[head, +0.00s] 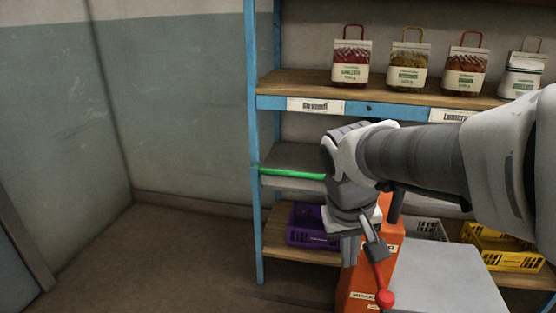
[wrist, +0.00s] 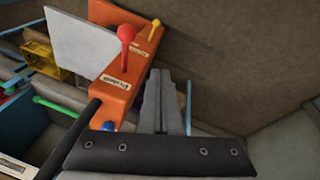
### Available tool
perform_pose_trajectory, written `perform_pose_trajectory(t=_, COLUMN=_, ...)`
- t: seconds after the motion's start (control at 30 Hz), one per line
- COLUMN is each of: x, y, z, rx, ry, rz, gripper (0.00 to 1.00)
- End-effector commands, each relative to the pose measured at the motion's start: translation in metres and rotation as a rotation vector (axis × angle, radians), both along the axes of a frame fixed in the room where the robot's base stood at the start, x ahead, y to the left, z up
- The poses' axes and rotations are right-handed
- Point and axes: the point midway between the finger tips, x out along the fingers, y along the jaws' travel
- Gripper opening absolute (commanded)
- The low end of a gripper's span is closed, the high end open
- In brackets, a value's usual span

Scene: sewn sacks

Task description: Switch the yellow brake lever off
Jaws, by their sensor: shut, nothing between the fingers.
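The yellow lever (wrist: 155,27) is small in the wrist view, at the far end of the top of an orange housing (wrist: 112,92). I cannot make out the yellow lever in the head view. A red lever (wrist: 126,38) with a round knob stands nearer on the same housing, and a blue knob (wrist: 108,126) shows at the near end. In the head view the red lever (head: 384,296) hangs in front of the orange housing (head: 354,284). My gripper (wrist: 161,80) is shut and empty beside the housing, apart from the yellow lever; its fingers (head: 349,252) point down in the head view.
A blue-framed shelf (head: 254,150) stands behind, with bagged goods (head: 351,65) on top. A purple crate (head: 303,222) and a yellow crate (head: 505,246) sit low. A grey panel (head: 440,280) adjoins the housing. The floor (head: 170,260) at left is clear.

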Motion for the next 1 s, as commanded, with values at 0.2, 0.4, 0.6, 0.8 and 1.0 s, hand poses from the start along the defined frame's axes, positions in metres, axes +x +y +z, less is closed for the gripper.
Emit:
perform_pose_trajectory(t=0.2, x=0.034, y=0.000, z=-0.023, rx=-0.080, ry=0.096, rz=-0.001, gripper=0.00)
perform_pose_trajectory(t=0.4, x=0.064, y=0.002, z=-0.050, rx=-0.163, ry=0.170, rz=0.003, gripper=0.00)
perform_pose_trajectory(t=0.6, x=0.091, y=0.004, z=-0.081, rx=-0.253, ry=0.236, rz=0.009, gripper=0.00)
perform_pose_trajectory(t=0.8, x=0.115, y=0.007, z=-0.119, rx=-0.350, ry=0.294, rz=0.020, gripper=0.00)
perform_pose_trajectory(t=1.0, x=0.134, y=0.011, z=-0.160, rx=-0.452, ry=0.340, rz=0.037, gripper=0.00)
